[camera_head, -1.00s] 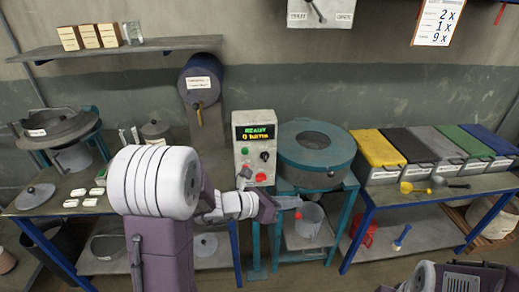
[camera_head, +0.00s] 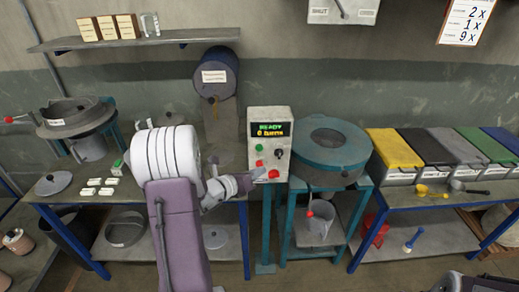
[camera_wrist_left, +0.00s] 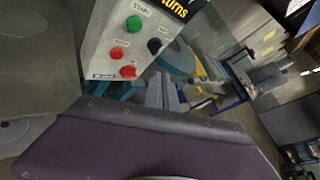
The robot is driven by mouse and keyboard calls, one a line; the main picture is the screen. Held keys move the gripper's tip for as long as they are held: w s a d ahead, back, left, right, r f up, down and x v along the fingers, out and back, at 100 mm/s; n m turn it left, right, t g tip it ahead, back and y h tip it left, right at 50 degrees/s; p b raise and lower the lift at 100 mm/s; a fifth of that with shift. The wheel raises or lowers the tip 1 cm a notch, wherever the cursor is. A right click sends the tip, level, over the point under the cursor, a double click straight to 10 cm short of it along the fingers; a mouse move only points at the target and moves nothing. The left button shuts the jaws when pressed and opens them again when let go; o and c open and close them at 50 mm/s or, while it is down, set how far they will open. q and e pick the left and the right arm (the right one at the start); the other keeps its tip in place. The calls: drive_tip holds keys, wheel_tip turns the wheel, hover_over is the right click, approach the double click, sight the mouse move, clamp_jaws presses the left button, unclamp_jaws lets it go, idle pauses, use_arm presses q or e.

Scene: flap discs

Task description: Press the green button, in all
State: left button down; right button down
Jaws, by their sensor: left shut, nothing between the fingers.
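The green button (camera_head: 259,147) is on the upper left of the front of a grey control box (camera_head: 284,128). It also shows in the left wrist view (camera_wrist_left: 134,23), under a START label. Below it are a red button (camera_wrist_left: 117,53) and a larger red one (camera_wrist_left: 128,71); a black knob (camera_wrist_left: 154,45) sits to the right. My left gripper (camera_head: 256,176) is shut and empty, near the lower part of the box and below the green button. In the wrist view its fingers (camera_wrist_left: 166,92) are apart from the button.
The box display (camera_head: 271,129) is lit green and yellow. A round teal machine (camera_head: 330,166) stands right of the box. Several lidded bins (camera_head: 402,178) are further right. A left bench holds small white blocks (camera_head: 93,192).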

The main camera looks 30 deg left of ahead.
sight(259, 148)
use_arm(q)
drive_tip(key=shift+w+a+p, duration=0.35)
drive_tip(key=shift+w+a, duration=0.4)
drive_tip(key=shift+w, duration=0.45)
drive_tip(key=shift+w+a+p, duration=0.3)
drive_tip(key=shift+w+a, duration=0.4)
drive_tip(key=shift+w, duration=0.55)
drive_tip(key=shift+w+a+p, duration=0.35)
drive_tip(key=shift+w+a, duration=0.4)
drive_tip(key=shift+w, duration=0.45)
drive_tip(key=shift+w, duration=0.1)
drive_tip(key=shift+w+a, duration=0.2)
drive_tip(key=shift+w, duration=0.05)
